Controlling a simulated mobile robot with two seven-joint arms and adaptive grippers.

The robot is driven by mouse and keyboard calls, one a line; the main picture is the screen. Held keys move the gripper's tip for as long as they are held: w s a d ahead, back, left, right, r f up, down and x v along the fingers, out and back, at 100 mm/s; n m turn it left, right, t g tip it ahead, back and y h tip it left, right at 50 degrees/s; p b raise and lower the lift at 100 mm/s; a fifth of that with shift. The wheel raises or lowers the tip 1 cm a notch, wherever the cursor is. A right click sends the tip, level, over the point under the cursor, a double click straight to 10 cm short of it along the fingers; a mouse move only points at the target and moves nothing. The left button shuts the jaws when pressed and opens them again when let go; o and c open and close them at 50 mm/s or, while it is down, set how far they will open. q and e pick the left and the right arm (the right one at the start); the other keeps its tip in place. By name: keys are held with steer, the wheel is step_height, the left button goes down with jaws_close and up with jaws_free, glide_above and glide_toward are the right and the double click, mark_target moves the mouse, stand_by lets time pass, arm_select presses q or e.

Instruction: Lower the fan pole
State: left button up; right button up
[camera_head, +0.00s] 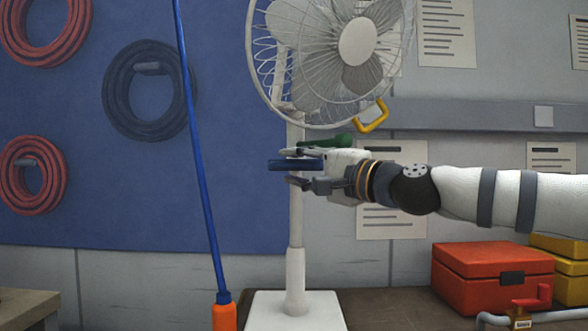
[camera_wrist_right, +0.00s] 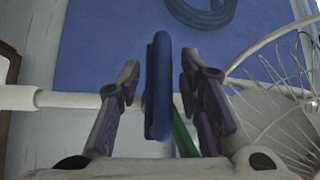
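A white fan (camera_head: 357,41) stands upright, its pole (camera_head: 296,222) rising from a flat white base (camera_head: 295,312). A blue flat part (camera_head: 295,165) sits at the pole just below the fan head, and a green handle (camera_head: 328,142) shows just above it. My right gripper (camera_head: 297,165) reaches in from the right at this height, with fingers above and below the blue part. In the right wrist view, the blue part (camera_wrist_right: 158,85) lies between the spread fingers of the right gripper (camera_wrist_right: 160,85), with gaps on both sides. My left gripper is not in view.
A slanted blue rod with an orange end (camera_head: 224,313) stands in front, left of the fan. A yellow hook-shaped handle (camera_head: 373,116) is near the fan cage. Red (camera_head: 485,275) and yellow boxes stand on the right. Coiled hoses hang on the blue board (camera_head: 100,215).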

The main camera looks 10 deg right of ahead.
steer(key=shift+w+a+r, duration=0.2)
steer(key=shift+w+a, duration=0.05)
steer(key=shift+w, duration=0.05)
jaws_close()
steer(key=shift+f, duration=0.1)
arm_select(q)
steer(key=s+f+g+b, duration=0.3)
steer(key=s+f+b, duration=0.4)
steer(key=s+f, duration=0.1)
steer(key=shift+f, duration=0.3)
arm_select(e)
step_height(320, 180, down, 18)
